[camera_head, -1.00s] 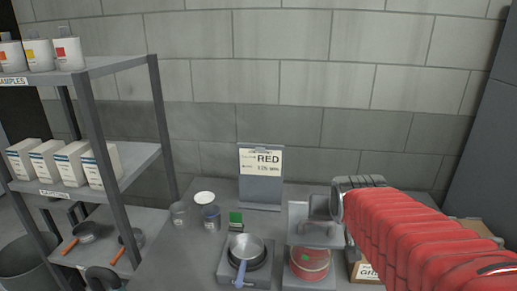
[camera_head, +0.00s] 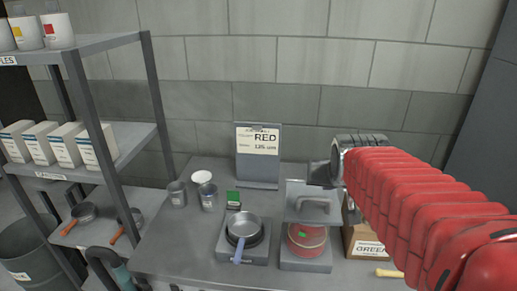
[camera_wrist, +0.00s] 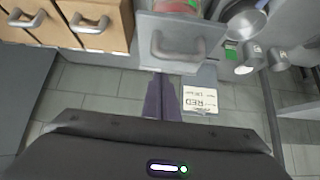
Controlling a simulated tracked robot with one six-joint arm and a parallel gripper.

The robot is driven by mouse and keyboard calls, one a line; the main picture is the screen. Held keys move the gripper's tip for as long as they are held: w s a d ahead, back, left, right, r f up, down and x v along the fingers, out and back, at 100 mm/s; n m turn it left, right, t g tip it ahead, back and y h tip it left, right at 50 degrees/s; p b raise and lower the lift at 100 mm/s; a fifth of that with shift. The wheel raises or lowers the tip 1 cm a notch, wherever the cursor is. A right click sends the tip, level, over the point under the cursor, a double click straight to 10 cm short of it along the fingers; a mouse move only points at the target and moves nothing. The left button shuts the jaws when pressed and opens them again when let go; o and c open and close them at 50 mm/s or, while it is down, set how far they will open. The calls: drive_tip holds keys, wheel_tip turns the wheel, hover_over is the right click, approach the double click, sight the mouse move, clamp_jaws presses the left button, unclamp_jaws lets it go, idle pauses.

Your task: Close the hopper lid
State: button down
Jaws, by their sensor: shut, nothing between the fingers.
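The hopper is a grey unit with a flat grey lid panel (camera_head: 300,190) that carries a bar handle (camera_head: 314,206). A red tub (camera_head: 306,238) with a green mark sits below it on a grey base. My gripper (camera_head: 320,174) is just above and behind the panel, at the end of my red-sleeved arm, apart from the handle. The wrist view shows my shut, empty fingers (camera_wrist: 162,96) pointing toward the panel (camera_wrist: 150,55) and its handle (camera_wrist: 178,46).
A pan (camera_head: 243,228) on a grey stand is left of the hopper. A GREEN-labelled box (camera_head: 365,243) is close on its right. A RED sign (camera_head: 258,142) stands behind. Cups (camera_head: 208,200) are further left, beside the shelf rack (camera_head: 100,110). The bench's front left is clear.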

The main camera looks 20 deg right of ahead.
drive_tip(key=s+a, duration=0.3)
drive_tip(key=s, duration=0.5)
drive_tip(key=shift+s+a, duration=0.35)
drive_tip(key=shift+s, duration=0.05)
drive_tip(key=shift+f, duration=0.15)
drive_tip(key=s+a+f+n+g+y, duration=0.1)
drive_tip(key=s+a+f+n, duration=0.1)
drive_tip(key=a, duration=0.4)
drive_tip(key=s+a+f+n+g+y, duration=0.1)
drive_tip(key=s+a+f+n+y, duration=0.1)
drive_tip(key=a, duration=0.4)
drive_tip(key=shift+s+a+f+n, duration=0.4)
drive_tip(key=shift+s+f, duration=0.15)
drive_tip(key=shift+s, duration=0.3)
idle(1.5)
